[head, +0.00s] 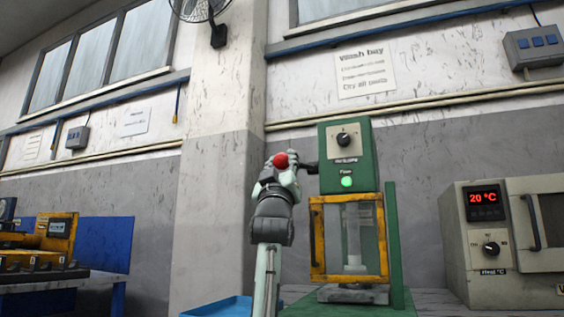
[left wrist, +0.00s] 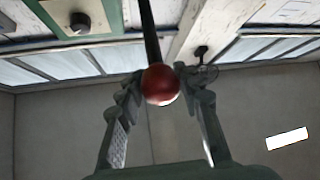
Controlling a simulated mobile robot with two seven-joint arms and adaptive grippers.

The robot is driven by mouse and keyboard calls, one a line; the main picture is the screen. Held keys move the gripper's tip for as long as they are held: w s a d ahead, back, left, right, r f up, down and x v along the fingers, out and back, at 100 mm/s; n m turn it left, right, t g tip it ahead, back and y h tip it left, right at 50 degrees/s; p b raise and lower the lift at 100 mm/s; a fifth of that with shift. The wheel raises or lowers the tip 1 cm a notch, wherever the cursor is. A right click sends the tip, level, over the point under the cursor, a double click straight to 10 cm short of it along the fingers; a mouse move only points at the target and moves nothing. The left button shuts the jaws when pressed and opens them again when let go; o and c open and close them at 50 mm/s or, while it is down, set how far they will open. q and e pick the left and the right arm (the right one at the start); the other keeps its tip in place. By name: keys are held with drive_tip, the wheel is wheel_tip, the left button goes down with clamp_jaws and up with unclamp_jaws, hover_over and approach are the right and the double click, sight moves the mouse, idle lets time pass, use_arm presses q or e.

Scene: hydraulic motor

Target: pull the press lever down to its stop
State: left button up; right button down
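The press (head: 347,150) is a green column with a dial and a lit green lamp, above a yellow-framed guard (head: 317,240). Its dark lever (head: 308,168) sticks out of the left side and ends in a red ball knob (head: 281,160). My left gripper (head: 282,163) reaches up from below and has its fingers on both sides of the knob. In the left wrist view, the knob (left wrist: 161,84) fills nearly all the room between the fingertips, and the lever rod (left wrist: 150,35) runs on beyond it. My right gripper is in neither view.
An oven-like unit (head: 475,250) reading 20 °C stands to the right. A blue tray (head: 220,308) lies low beside my left arm. A yellow machine (head: 55,235) stands at far left. A pillar (head: 215,180) and wall are behind.

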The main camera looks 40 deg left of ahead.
use_arm(q)
drive_tip(key=o, duration=0.4)
drive_tip(key=shift+o, duration=0.2)
drive_tip(key=shift+f, duration=0.15)
drive_tip(key=v, duration=1.2)
drive_tip(key=shift+w, duration=0.1)
